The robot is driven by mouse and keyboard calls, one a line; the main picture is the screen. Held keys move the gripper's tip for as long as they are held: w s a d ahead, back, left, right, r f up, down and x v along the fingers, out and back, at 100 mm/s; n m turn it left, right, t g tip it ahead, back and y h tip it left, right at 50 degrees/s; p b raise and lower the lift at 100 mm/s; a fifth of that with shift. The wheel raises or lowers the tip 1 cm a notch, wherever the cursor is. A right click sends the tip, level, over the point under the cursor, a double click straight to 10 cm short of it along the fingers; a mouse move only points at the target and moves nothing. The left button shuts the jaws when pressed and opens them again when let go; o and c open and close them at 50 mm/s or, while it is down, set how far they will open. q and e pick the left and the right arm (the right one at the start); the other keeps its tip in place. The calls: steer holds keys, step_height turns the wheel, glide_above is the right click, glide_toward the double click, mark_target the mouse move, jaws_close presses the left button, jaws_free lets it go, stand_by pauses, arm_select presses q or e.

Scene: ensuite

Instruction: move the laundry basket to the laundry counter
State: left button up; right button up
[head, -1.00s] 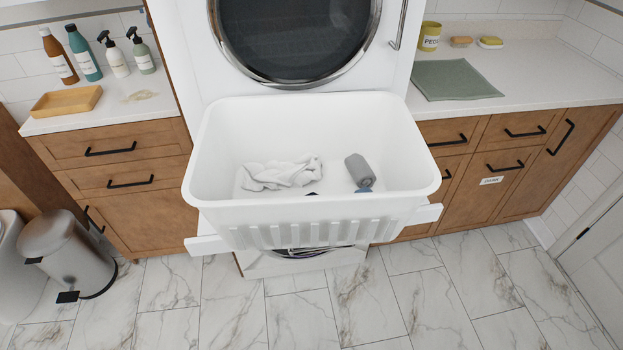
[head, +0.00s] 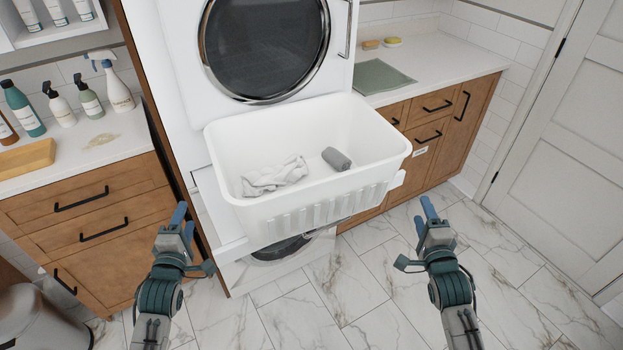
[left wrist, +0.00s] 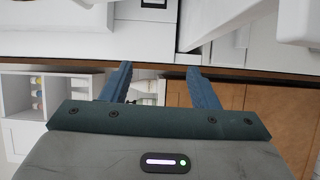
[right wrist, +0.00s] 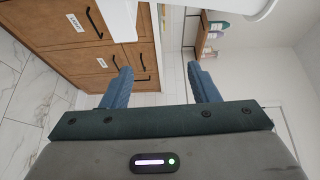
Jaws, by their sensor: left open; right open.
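The white laundry basket (head: 310,198) sits upright on a white pull-out shelf (head: 212,206) between the upper and lower machines. A pale crumpled cloth (head: 275,175) and a grey rolled cloth (head: 336,158) lie inside it. A white counter (head: 440,62) with a green-grey mat (head: 381,76) is to the right; another white counter (head: 90,145) is to the left. I cannot tell which is the laundry counter. My left gripper (head: 182,222) is open and empty, left of the basket. My right gripper (head: 424,218) is open and empty, right of and nearer than the basket.
The upper machine (head: 264,48) stands behind the basket. Bottles (head: 62,110) and a wooden tray (head: 27,157) are on the left counter. A bin (head: 35,318) stands at lower left. A white door (head: 570,150) is at the right. The marble floor (head: 330,300) between my arms is clear.

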arm_select(q)
steer(key=w, duration=1.4)
steer(key=shift+w+d+r, duration=0.25)
steer(key=shift+r, duration=0.1)
steer(key=shift+d+f, duration=0.1)
steer(key=shift+d, duration=0.5)
steer(key=shift+s+d, duration=0.15)
arm_select(e)
steer(key=w+a, duration=0.1)
steer(key=w, duration=1.3)
steer(key=shift+r, duration=0.3)
steer(key=shift+w+a+f, duration=0.1)
arm_select(q)
steer(key=shift+d, duration=0.75)
arm_select(e)
steer(key=shift+a, duration=0.75)
